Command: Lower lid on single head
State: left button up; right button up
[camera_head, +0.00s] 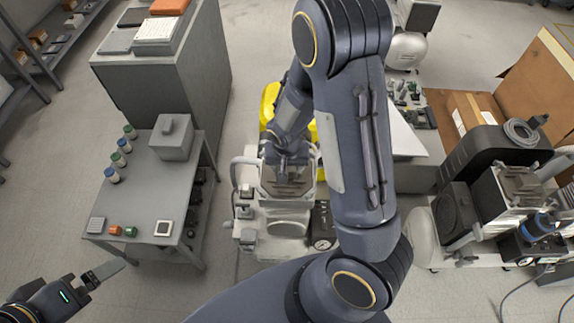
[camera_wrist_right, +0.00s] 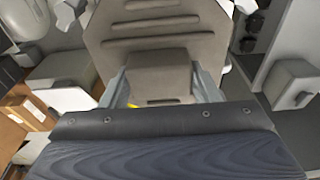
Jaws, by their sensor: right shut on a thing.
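The lid (camera_head: 284,188) is a grey-brown ribbed plate over the top of the pale single-head compressor (camera_head: 285,225) in the head view. My right gripper (camera_head: 288,168) reaches down to it from above. In the right wrist view the ribbed lid (camera_wrist_right: 158,22) fills the top, and its raised block (camera_wrist_right: 160,76) sits between my two fingers. The gripper is shut on this block. How much gap is left under the lid is hidden. My left gripper (camera_head: 103,272) is at the lower left, away from the compressor; its opening is unclear.
A grey table (camera_head: 145,195) at left carries a grey box (camera_head: 172,138), several small jars and small blocks. A larger compressor with a ribbed top (camera_head: 518,184) stands at right near cardboard boxes (camera_head: 475,110). A yellow object (camera_head: 270,100) is behind the single-head compressor.

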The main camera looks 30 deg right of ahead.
jog(key=shift+f+b, duration=0.25)
jog(key=shift+b, duration=0.3)
dwell(1.1)
jog(key=o, duration=1.9)
jog(key=shift+s, duration=0.1)
jog(key=shift+o, duration=0.2)
jog(key=shift+r+p, duration=2.85)
jog(key=shift+r, duration=0.7)
